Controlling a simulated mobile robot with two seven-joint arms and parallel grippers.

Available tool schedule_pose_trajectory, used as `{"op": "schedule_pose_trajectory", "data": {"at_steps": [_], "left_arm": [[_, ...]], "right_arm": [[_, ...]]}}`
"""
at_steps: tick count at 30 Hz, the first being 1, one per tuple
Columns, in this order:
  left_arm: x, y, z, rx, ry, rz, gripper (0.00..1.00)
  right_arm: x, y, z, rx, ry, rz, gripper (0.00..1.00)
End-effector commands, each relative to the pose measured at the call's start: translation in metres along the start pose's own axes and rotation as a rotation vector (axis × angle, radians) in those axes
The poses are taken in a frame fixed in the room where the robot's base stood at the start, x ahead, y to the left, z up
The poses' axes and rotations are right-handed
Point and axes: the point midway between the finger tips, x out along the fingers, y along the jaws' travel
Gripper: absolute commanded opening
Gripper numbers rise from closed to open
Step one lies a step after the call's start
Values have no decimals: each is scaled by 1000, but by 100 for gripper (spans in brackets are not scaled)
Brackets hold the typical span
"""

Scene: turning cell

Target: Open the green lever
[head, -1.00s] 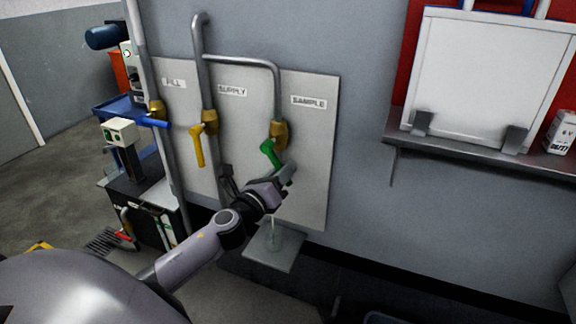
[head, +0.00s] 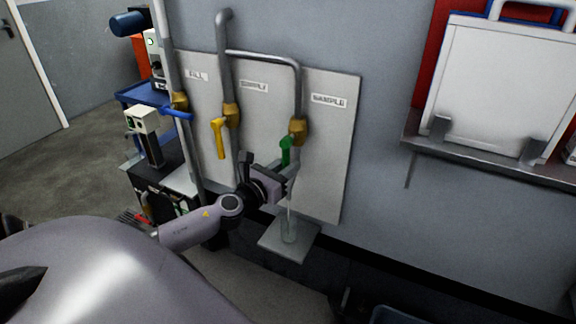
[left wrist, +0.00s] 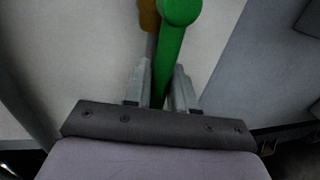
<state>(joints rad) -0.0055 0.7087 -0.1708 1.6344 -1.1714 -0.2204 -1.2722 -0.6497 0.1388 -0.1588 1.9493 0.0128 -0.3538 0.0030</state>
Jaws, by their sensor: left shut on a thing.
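The green lever (head: 286,150) hangs from the brass valve (head: 298,128) on the pipe under the SAMPLE label, pointing almost straight down. My left gripper (head: 284,174) is at its lower end. In the left wrist view the green lever (left wrist: 178,40) runs down between the two fingers of my left gripper (left wrist: 161,72), which is shut on it. Part of the brass valve (left wrist: 149,15) shows behind the lever. The lever's tip is hidden by the gripper. My right gripper is not in view.
A yellow lever (head: 219,138) hangs on the middle pipe, and a blue lever (head: 177,113) sticks out on the left pipe. A metal ledge (head: 470,155) juts from the wall at right.

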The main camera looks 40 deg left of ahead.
Motion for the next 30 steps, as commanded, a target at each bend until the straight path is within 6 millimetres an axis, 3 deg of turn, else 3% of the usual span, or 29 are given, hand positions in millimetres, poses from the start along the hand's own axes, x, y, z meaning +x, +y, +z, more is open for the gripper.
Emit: {"op": "schedule_pose_trajectory", "data": {"at_steps": [11,12,13,14,23,30], "left_arm": [[0,2,-1,15,3,1,0],[0,2,-1,15,3,2,31],[0,2,-1,15,3,2,41],[0,2,-1,14,3,2,43],[-1,1,0,10,2,1,43],[-18,1,-2,12,4,-1,43]], "right_arm": [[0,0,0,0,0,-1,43],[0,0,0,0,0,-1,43],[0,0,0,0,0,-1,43],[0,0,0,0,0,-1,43],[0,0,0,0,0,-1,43],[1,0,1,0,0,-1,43]]}}
